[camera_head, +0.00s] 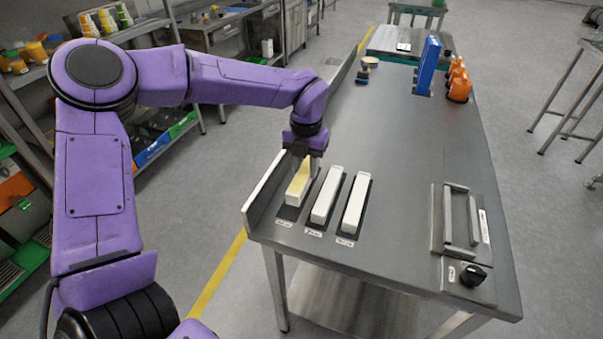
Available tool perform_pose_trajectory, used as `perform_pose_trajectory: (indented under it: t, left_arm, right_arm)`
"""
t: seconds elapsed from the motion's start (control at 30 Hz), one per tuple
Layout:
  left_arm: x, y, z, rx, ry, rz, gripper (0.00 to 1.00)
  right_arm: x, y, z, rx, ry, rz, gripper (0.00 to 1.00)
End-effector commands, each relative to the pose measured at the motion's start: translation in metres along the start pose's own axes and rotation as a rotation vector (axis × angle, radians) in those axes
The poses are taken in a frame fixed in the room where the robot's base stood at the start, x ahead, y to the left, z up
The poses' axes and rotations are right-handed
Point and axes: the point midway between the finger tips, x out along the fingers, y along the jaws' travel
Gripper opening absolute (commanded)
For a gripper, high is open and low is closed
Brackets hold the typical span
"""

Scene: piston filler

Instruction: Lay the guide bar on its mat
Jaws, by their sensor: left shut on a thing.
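The guide bar (297,190) is a cream-and-white block at the left of a row of three bars. It is over the leftmost dark mat (287,213), close to it; I cannot tell whether it rests on the mat. My left gripper (306,165) points down at the bar's far end and is shut on it. The gripper and wrist hide that end. A middle white bar (326,196) and a right white bar (355,204) lie on dark mats of their own, with small labels in front. My right gripper is not in view.
A raised wall (265,192) runs along the table's left edge, close to the bar. A plate with metal rails (460,222) and a black knob (473,275) are at the right. A blue upright block (428,66) and orange items (458,82) stand far back. The table's middle is clear.

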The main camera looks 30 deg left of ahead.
Motion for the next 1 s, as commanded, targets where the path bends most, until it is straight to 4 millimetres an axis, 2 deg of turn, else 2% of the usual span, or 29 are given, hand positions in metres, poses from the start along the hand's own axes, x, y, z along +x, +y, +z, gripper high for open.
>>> perform_pose_trajectory:
  t: [0.1,0.23,0.63,0.67,0.7,0.73,1.0]
  left_arm:
    - [0.019,0.015,0.004,-0.002,0.004,0.0,0.0]
    - [0.041,0.013,0.004,0.0,0.001,0.0,0.0]
    - [0.05,0.012,0.004,-0.001,0.0,-0.001,0.0]
    - [0.049,0.012,0.004,-0.001,0.0,-0.001,0.45]
    - [0.048,0.012,0.004,-0.001,0.0,-0.001,0.58]
    - [0.048,0.012,0.004,-0.001,0.0,0.0,0.61]
    - [0.046,0.012,0.004,-0.001,-0.001,0.0,0.61]
  right_arm:
    - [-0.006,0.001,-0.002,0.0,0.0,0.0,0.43]
    - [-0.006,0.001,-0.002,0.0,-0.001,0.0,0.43]
    - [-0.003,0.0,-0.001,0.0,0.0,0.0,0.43]
    - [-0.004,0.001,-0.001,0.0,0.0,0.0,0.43]
    - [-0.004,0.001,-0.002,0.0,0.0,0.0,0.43]
    - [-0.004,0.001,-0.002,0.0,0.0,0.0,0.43]
    - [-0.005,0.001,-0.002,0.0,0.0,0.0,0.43]
